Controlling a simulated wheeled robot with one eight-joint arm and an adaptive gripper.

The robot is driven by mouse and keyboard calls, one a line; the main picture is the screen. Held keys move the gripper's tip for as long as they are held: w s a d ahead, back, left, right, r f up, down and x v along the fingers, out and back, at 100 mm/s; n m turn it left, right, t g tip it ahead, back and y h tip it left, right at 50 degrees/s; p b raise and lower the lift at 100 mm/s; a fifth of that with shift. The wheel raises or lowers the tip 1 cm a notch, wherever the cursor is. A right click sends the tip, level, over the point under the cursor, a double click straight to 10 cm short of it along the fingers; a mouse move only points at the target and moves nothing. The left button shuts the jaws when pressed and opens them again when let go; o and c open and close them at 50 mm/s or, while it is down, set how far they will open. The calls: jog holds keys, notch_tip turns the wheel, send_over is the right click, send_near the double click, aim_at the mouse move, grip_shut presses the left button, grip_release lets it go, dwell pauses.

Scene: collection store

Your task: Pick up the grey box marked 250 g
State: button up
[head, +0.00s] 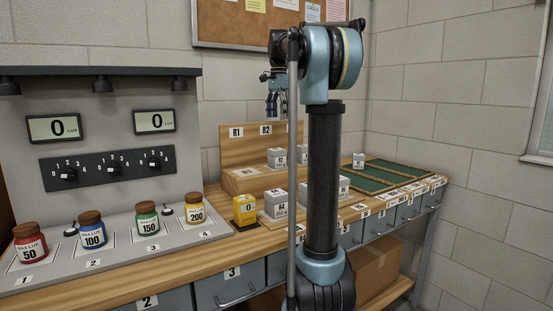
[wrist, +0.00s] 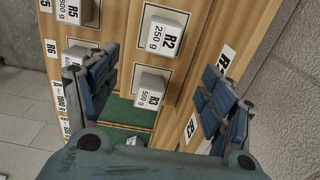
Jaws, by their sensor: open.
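The grey box marked R2 and 250 g (wrist: 165,30) shows at the top middle of the wrist view, on a pale card on a wooden surface. My gripper (wrist: 160,64) is open and empty, with one blue finger at each side of the picture. The 250 g box lies beyond the fingertips, roughly between their lines. In the head view my gripper (head: 277,103) hangs above the bench, partly behind my own arm. The marks on the small grey boxes there are too small to tell which is the 250 g one.
A grey box marked R3, 500 g (wrist: 152,86) stands close to the 250 g box, nearer in the wrist view. A box marked R5 (wrist: 82,10) is at upper left. In the head view, a yellow block (head: 244,209) and green trays (head: 385,172) flank the boxes.

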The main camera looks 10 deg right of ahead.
aim_at(277, 149)
jog(key=f, duration=1.1)
jog(key=shift+w+f, duration=0.25)
jog(key=shift+w, duration=0.1)
jog(key=shift+s+a+f, duration=0.1)
jog(key=shift+a+f, duration=0.05)
jog(key=shift+f, duration=1.3)
jog(key=shift+s+a+f, duration=0.1)
jog(key=shift+a+f, duration=0.05)
jog(key=shift+f, duration=1.3)
jog(key=c, duration=1.5)
